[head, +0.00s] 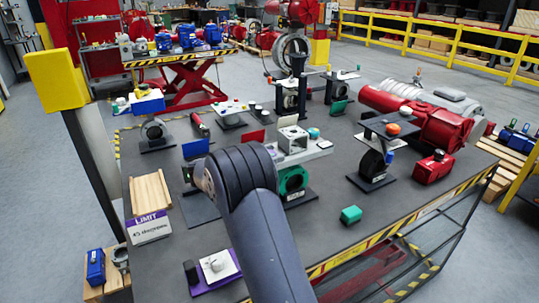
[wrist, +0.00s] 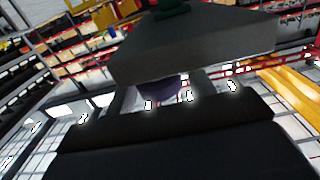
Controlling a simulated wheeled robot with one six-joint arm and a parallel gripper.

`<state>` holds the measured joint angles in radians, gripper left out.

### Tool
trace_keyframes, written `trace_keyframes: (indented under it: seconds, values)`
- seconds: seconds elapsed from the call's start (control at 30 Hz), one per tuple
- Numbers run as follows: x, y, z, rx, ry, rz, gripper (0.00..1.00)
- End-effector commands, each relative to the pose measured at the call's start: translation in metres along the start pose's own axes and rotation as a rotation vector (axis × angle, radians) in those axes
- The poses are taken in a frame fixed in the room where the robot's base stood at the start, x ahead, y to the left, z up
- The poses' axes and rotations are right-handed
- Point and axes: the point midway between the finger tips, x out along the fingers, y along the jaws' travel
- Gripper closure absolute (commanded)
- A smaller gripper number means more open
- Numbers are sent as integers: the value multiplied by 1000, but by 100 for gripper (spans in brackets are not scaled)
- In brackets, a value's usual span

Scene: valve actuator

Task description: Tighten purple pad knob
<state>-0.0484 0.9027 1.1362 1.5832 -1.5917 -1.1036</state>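In the wrist view, a dark purple rounded thing (wrist: 165,88), perhaps the knob, hangs under the edge of a grey plate (wrist: 195,50). Its upper part is hidden by the plate. My gripper (wrist: 165,93) has its two fingers apart, one on each side of the purple thing. Gaps show beside it, and I cannot see contact. In the head view my arm covers the fingers and whatever is at them. A purple pad (head: 234,281) with a white plate and pale knob (head: 217,264) on it lies at the table's near edge, left of my arm.
The dark table (head: 330,230) carries several valves on stands. A white and grey housing (head: 293,140) stands close right of my arm. A LIMIT sign (head: 149,227), wooden slats (head: 151,195) and a yellow post (head: 60,80) are left.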

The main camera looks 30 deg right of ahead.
Motion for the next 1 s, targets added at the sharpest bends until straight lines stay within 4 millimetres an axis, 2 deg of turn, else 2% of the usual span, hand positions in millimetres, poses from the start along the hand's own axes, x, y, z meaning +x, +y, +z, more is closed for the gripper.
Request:
trace_keyframes:
  seconds: [0.1,0.43,0.57,0.8,1.0]
  values:
    - [0,0,0,0,1,-1,39]
    - [-7,0,0,1,2,-2,39]
    - [-27,-1,1,2,2,-5,39]
    - [-76,-1,2,2,2,-5,39]
    - [-102,0,1,1,1,-2,39]
